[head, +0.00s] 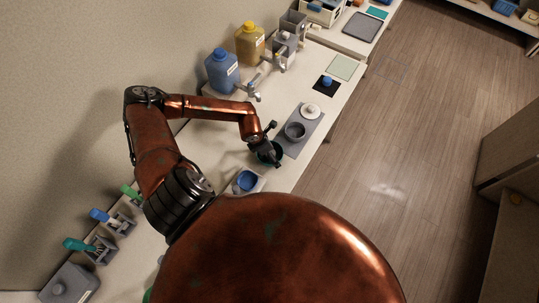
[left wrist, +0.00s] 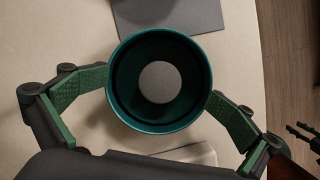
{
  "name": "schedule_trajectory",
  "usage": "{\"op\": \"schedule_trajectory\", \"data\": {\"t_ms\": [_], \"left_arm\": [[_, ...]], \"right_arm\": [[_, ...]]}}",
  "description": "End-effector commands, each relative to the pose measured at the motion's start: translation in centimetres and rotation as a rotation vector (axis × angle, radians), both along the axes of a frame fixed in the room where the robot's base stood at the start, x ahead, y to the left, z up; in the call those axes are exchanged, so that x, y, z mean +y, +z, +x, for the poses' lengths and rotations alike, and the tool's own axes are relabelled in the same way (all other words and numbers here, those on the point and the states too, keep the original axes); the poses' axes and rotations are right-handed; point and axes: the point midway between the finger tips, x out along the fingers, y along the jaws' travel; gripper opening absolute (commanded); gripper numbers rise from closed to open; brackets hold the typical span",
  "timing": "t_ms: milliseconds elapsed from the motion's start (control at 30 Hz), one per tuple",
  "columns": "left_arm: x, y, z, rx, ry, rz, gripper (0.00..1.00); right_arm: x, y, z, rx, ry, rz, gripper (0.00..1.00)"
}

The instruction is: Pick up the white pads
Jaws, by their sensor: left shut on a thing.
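My left gripper (left wrist: 158,100) is shut on a dark green, round, open-topped cup (left wrist: 197,52). The fingers press on its left and right sides, and a plain grey disc shows at the middle of its inside. In the head view my left gripper (head: 268,153) and the green cup (head: 261,160) are just below the grey mat (head: 297,148). A grey bowl (head: 295,132) and a round white piece with a knob (head: 310,111) are on that mat. I cannot tell for certain which items are the white pads.
A white tray with a blue round dish (head: 246,180) is close below the green cup. Blue (head: 222,72) and yellow (head: 250,44) jugs stand behind with taps toward the table. A black mat with a blue knob (head: 326,82) lies farther up. The table edge is to the right.

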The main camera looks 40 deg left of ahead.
Motion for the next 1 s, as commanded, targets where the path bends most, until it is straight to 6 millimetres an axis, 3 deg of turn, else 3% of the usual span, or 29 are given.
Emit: {"op": "schedule_trajectory", "data": {"t_ms": [200,667,733,800,900,1000], "left_arm": [[0.4,-0.4,-0.4,0.008,0.001,0.008,0.61],[0.4,-0.3,-0.4,0.009,0.001,0.008,0.6],[0.4,0.0,-0.4,0.008,0.001,0.008,0.53],[0.5,0.5,-0.3,0.007,0.002,0.01,0.38],[0.4,1.4,-0.2,0.005,0.0,0.01,0.27],[0.3,2.8,-0.2,0.003,-0.001,0.008,0.06]], "right_arm": [[-0.3,-0.1,-0.3,0.004,0.0,-0.003,0.4],[-0.6,0.0,1.0,-0.014,0.003,-0.006,0.4],[-0.6,-0.1,1.0,-0.013,0.003,-0.006,0.4],[-0.6,-0.2,1.0,-0.013,0.003,-0.006,0.4],[-0.6,-0.4,1.0,-0.013,0.003,-0.006,0.4],[-0.6,-0.7,0.8,-0.011,0.002,-0.006,0.4]]}}
